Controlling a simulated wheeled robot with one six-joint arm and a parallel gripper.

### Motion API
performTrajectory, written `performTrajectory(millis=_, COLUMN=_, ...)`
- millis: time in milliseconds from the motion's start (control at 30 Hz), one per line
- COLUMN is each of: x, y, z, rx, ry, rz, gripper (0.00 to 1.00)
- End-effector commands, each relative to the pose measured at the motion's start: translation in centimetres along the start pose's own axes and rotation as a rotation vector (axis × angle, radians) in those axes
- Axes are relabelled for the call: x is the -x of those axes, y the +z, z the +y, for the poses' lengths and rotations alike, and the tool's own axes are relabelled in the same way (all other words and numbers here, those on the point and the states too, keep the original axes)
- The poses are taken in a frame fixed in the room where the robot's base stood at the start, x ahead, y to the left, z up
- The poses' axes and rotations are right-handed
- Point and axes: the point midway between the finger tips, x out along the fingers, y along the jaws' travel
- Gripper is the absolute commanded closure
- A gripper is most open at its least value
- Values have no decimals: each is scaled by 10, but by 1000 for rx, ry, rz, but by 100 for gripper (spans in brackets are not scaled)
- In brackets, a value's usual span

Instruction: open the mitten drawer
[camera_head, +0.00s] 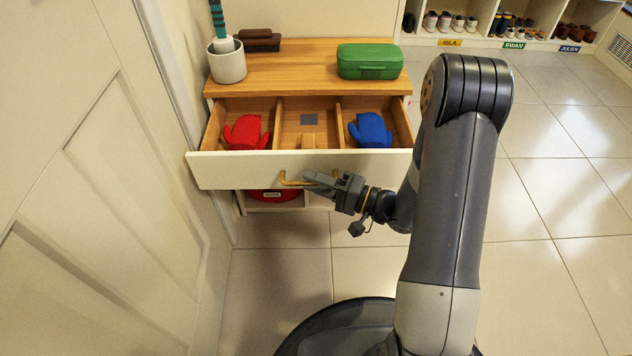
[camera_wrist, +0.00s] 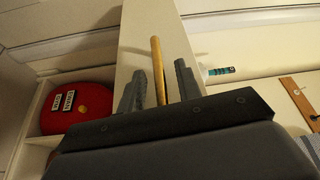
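The mitten drawer (camera_head: 230,171) is pulled well out of the wooden-topped cabinet, its inside showing from above. A red mitten (camera_head: 246,132) lies in the left compartment and a blue mitten (camera_head: 371,130) in the right one. My gripper (camera_head: 312,179) is at the brass handle (camera_head: 286,181) on the white drawer front. In the wrist view, the handle (camera_wrist: 158,65) stands between my two fingers (camera_wrist: 158,82), with a narrow gap on each side, so the gripper looks open around it.
A green box (camera_head: 369,61), a white cup (camera_head: 227,63) and a dark brush (camera_head: 260,40) stand on the cabinet top. A red labelled item (camera_wrist: 77,110) sits below the drawer. A panelled door (camera_head: 90,190) is close on the left; tiled floor (camera_head: 560,190) is clear on the right.

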Motion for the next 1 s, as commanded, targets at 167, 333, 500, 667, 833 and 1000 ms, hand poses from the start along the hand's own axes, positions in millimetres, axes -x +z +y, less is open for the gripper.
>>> performTrajectory(millis=167, x=0, y=0, z=0, rx=1, ry=-1, rz=0, gripper=67)
performTrajectory(millis=333, x=7, y=0, z=-1, rx=0, ry=0, rz=1, gripper=67)
performTrajectory(millis=500, x=29, y=-1, z=-2, rx=-2, ry=0, rz=5, gripper=67)
performTrajectory(millis=667, x=57, y=-1, z=-2, rx=-2, ry=1, rz=6, gripper=67)
performTrajectory(millis=833, x=83, y=-1, z=-1, rx=0, ry=0, rz=5, gripper=67)
performTrajectory(millis=1000, x=101, y=-1, z=0, rx=0, ry=0, rz=3, gripper=67)
